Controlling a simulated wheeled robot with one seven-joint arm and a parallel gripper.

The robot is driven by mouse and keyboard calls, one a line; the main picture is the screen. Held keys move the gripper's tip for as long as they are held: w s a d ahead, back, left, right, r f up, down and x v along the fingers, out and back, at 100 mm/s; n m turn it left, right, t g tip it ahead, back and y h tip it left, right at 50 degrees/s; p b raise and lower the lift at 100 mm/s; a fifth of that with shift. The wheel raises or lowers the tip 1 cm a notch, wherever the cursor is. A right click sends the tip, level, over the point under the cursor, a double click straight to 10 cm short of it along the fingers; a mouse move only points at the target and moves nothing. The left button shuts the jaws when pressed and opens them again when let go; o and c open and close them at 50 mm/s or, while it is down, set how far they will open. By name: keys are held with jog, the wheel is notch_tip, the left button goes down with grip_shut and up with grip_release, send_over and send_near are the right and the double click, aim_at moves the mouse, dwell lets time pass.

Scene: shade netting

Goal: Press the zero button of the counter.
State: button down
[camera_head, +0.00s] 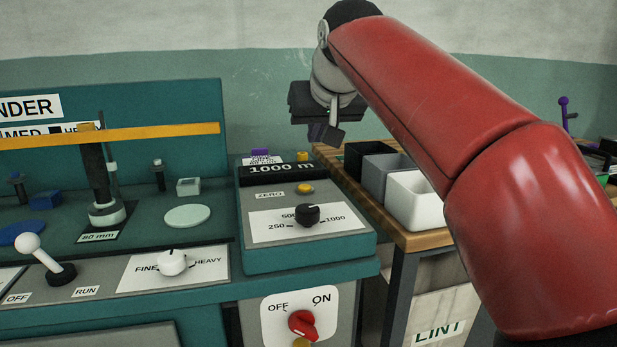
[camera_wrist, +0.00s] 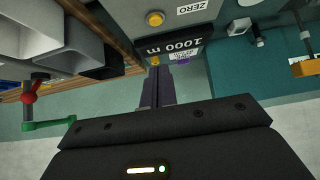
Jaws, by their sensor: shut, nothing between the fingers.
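The counter (camera_head: 255,258) is a teal box with a sloping grey face and a dark display (camera_head: 283,170) reading "1000 m". The zero button (camera_head: 304,188) is a small yellow round button below the display, beside the ZERO label (camera_head: 270,195). In the wrist view the zero button (camera_wrist: 154,18) shows near the top edge, with the label upside down. My gripper (camera_head: 325,135) is above and behind the counter's back right corner, apart from it. In the wrist view its fingers (camera_wrist: 158,75) are together and empty, pointing toward the display's back edge.
A black dial (camera_head: 307,214) sits below the zero button. A second yellow piece (camera_head: 302,156) stands behind the display. Black, grey and white bins (camera_head: 412,201) stand on a wooden table at right. A teal machine with a yellow bar (camera_head: 150,132) fills the left.

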send_over(305, 188)
jog(key=f, duration=0.7)
jog(key=shift+s+d+f+b, duration=0.2)
jog(key=shift+s+b, duration=0.1)
jog(key=shift+b, duration=0.1)
notch_tip(305, 188, down, 3)
jog(key=shift+s+r+b, duration=0.1)
jog(key=shift+r+b, duration=0.1)
jog(key=shift+b, duration=0.3)
jog(key=shift+f, duration=0.55)
